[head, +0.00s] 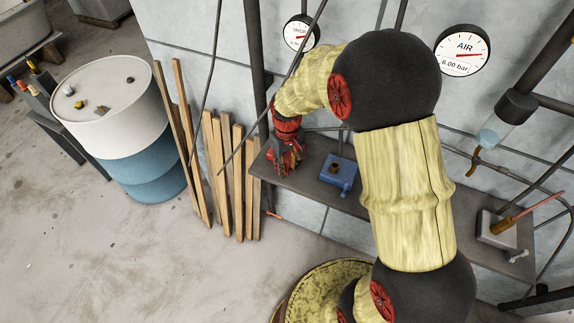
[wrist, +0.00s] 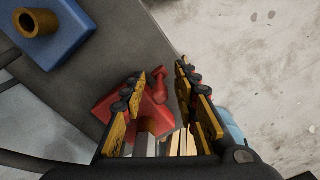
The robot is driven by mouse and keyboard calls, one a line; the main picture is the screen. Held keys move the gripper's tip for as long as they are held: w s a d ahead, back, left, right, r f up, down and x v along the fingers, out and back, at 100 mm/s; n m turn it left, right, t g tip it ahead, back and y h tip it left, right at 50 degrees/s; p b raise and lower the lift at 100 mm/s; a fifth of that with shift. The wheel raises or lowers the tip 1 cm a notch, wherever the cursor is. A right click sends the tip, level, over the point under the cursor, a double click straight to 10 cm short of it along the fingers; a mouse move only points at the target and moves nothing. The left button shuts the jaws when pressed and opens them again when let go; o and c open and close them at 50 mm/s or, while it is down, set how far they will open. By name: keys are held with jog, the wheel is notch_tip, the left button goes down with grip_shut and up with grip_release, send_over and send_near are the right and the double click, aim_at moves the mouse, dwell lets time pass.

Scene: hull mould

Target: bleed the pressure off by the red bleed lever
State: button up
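In the wrist view a red block with a rounded red lever (wrist: 159,88) sits at the edge of the dark shelf. My gripper (wrist: 168,70) is open, with one finger on each side of the lever; I cannot tell whether either touches it. In the head view my gripper (head: 287,158) is at the left end of the shelf and hides most of the red part. A round gauge (head: 463,50) marked AIR reads 6.00 bar. A second gauge (head: 301,32) is partly covered by a pipe.
A blue block with a brass fitting (head: 338,172) stands on the shelf (head: 312,183) right of my gripper. Wooden slats (head: 227,172) lean beside a white and blue drum (head: 124,128). Floor at left front is clear.

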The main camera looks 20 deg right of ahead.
jog(key=shift+c, duration=0.7)
grip_shut()
